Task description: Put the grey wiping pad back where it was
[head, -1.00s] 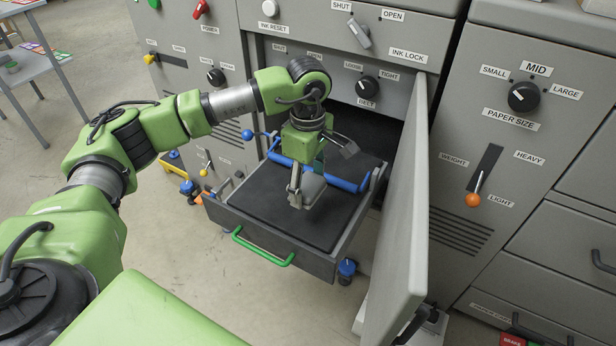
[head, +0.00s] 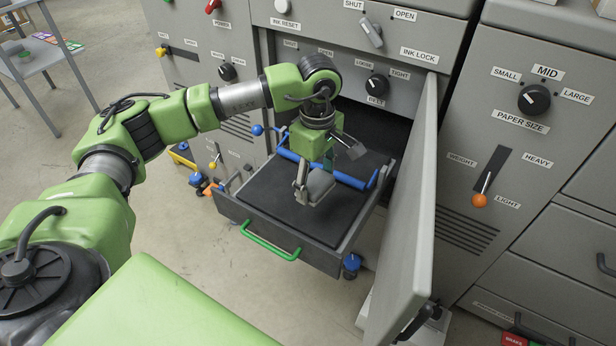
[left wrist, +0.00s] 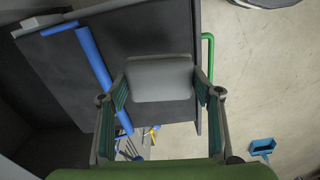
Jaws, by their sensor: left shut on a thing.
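My left gripper (head: 324,176) is shut on the grey wiping pad (head: 320,186), gripping it from two sides. The pad also shows between the fingers in the left wrist view (left wrist: 160,80). In the head view the gripper and pad are over the dark bed of the pulled-out drawer (head: 265,205), in front of the blue roller (head: 352,180). I cannot tell whether the pad touches the bed. My right gripper is in neither current view.
A grey door (head: 410,200) stands open to the right of the drawer. The green handle (head: 270,245) is on the drawer front. A control panel with a paper size knob (head: 533,98) is at the right.

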